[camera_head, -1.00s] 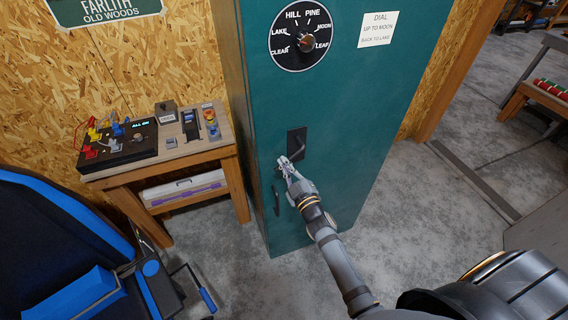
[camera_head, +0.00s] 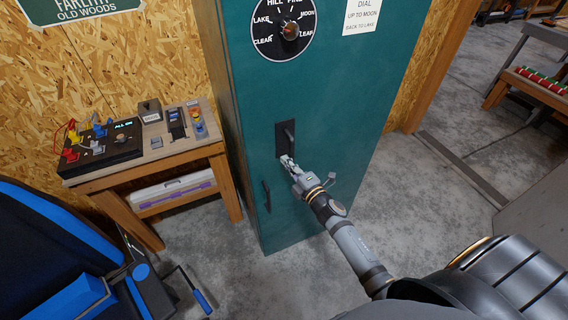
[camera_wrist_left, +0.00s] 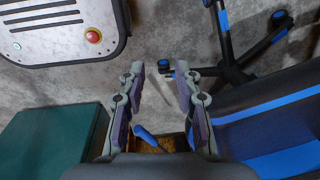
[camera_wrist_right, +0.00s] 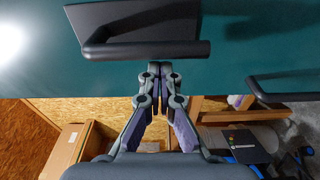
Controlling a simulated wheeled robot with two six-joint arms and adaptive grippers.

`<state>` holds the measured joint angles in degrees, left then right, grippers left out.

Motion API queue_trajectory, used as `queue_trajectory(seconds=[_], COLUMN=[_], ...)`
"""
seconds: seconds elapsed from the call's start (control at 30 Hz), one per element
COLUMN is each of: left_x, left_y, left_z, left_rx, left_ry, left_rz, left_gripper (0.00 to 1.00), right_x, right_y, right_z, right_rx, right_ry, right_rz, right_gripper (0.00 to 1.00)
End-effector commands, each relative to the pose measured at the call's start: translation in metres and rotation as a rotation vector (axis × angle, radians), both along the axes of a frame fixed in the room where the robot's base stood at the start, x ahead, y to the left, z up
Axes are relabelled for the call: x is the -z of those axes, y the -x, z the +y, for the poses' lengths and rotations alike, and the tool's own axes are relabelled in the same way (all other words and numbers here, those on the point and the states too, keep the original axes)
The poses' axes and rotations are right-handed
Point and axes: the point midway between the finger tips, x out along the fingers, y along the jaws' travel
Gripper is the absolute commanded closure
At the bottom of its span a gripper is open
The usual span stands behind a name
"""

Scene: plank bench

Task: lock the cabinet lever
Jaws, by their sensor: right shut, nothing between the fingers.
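The teal cabinet (camera_head: 335,90) stands in the middle of the head view. Its black lever (camera_head: 289,130) sits on a dark plate (camera_head: 281,143) on the front. In the right wrist view, the lever (camera_wrist_right: 145,49) is a bar crossing the picture in front of its plate. My right gripper (camera_head: 287,160) is shut and empty at the plate's lower end. In the right wrist view, its fingertips (camera_wrist_right: 160,68) are right at the bar's edge; I cannot tell whether they touch. My left gripper (camera_wrist_left: 160,75) is open and empty, away from the cabinet.
A round dial (camera_head: 283,28) and a paper note (camera_head: 361,14) are on the cabinet above. A dark pull handle (camera_head: 267,196) is lower left of the lever. A bench with gadgets (camera_head: 150,157) stands to the left. A blue-black chair (camera_head: 60,250) is at front left.

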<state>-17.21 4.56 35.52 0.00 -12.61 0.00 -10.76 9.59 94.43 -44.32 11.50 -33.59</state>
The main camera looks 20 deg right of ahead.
Motion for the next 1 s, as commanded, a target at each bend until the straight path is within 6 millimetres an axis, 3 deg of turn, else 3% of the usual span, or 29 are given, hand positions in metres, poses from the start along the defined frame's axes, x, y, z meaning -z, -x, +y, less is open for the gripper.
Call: queue_trajectory(seconds=[0.33, 1.0], left_x=[0.0010, 0.0009], left_y=[-0.0002, -0.0005], left_z=[0.0002, 0.0003], left_rx=[0.000, 0.000], left_ry=[0.000, 0.000], left_rz=[0.000, -0.001], left_gripper=[0.67, 0.67], right_x=[0.0021, 0.0022], right_y=[-0.0002, -0.0014], right_z=[-0.0073, -0.0086], right_rx=[0.000, 0.002], right_ry=[0.097, 0.105], right_rz=[-0.003, -0.003], right_gripper=[1.00, 1.00])
